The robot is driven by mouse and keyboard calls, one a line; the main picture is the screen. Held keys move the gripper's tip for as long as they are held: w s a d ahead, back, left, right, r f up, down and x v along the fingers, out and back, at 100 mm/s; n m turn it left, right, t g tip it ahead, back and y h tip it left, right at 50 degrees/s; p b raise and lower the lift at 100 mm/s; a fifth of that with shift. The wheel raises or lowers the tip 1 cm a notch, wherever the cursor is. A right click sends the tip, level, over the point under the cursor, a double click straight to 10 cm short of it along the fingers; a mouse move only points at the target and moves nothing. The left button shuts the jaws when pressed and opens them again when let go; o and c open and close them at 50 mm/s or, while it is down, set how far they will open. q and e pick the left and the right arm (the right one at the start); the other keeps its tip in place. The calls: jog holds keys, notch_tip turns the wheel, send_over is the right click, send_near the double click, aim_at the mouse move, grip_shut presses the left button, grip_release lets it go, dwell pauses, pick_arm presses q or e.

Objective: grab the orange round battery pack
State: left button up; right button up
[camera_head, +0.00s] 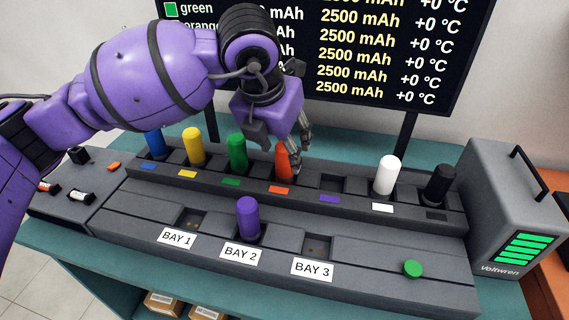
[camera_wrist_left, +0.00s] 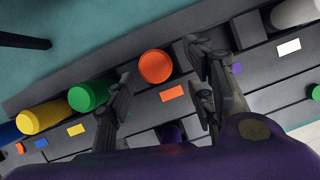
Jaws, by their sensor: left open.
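The orange round battery pack (camera_head: 283,165) stands upright in its slot in the back row of the rack, behind an orange label. My left gripper (camera_head: 281,146) is over it, pointing down, and hides part of its top in the head view. In the left wrist view the orange battery's round top (camera_wrist_left: 155,66) shows between the spread fingers of my left gripper (camera_wrist_left: 160,70). One finger is on each side of it, and gaps show beside the battery. The gripper is open and holds nothing. My right gripper is not in view.
Green (camera_head: 237,152), yellow (camera_head: 194,147) and blue (camera_head: 154,143) batteries stand left of it; white (camera_head: 387,175) and black (camera_head: 438,184) stand right, past an empty slot. A purple battery (camera_head: 248,218) stands in BAY 2. A grey charger box (camera_head: 512,215) is at right, a screen (camera_head: 330,50) behind.

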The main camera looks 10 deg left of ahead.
aim_at(283, 157)
pick_arm(q)
jog(key=x, duration=0.4)
jog(key=shift+w+a+f, duration=0.2)
jog(key=shift+w+f, duration=0.05)
jog(key=shift+w, duration=0.05)
grip_shut()
jog(key=shift+r, duration=0.1)
